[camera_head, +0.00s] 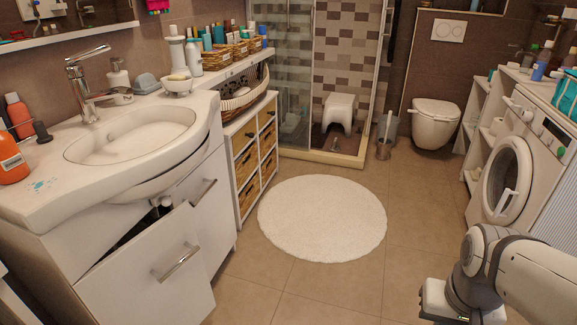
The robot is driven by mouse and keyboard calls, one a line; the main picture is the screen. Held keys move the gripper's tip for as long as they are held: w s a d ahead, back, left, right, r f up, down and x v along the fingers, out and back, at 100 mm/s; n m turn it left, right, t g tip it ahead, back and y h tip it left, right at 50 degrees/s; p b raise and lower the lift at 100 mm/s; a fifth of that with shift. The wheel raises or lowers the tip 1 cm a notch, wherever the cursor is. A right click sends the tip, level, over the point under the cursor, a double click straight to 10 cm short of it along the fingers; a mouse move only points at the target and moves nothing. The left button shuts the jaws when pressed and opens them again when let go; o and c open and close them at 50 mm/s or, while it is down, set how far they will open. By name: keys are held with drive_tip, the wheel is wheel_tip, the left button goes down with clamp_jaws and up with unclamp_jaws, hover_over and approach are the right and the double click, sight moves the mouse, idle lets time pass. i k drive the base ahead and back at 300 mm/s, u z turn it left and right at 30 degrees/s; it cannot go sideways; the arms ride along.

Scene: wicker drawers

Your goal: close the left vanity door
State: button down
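The white vanity (60,245) stands at the left under a white basin (130,135). Its left door (140,275) stands ajar, angled out from the cabinet, with a dark gap showing behind its top edge. A metal bar handle (177,262) is on this door's outer face. The vanity's right door (212,225) has a similar handle (203,192) and looks shut. My arm shows at the lower right, across the floor from the vanity. No gripper fingers can be made out, so whether they are open or shut is not shown.
A round white rug (322,218) lies on the tiled floor, which is clear in front of the vanity. A wicker-drawer cabinet (255,150) stands beyond the vanity. A washing machine (510,180) is at the right, near my arm. A toilet (435,123) is at the back.

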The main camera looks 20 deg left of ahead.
sight(160, 276)
drive_tip(key=z, duration=0.45)
drive_tip(key=k, duration=1.05)
drive_tip(key=u, duration=1.55)
drive_tip(key=i, duration=1)
drive_tip(key=u, duration=0.05)
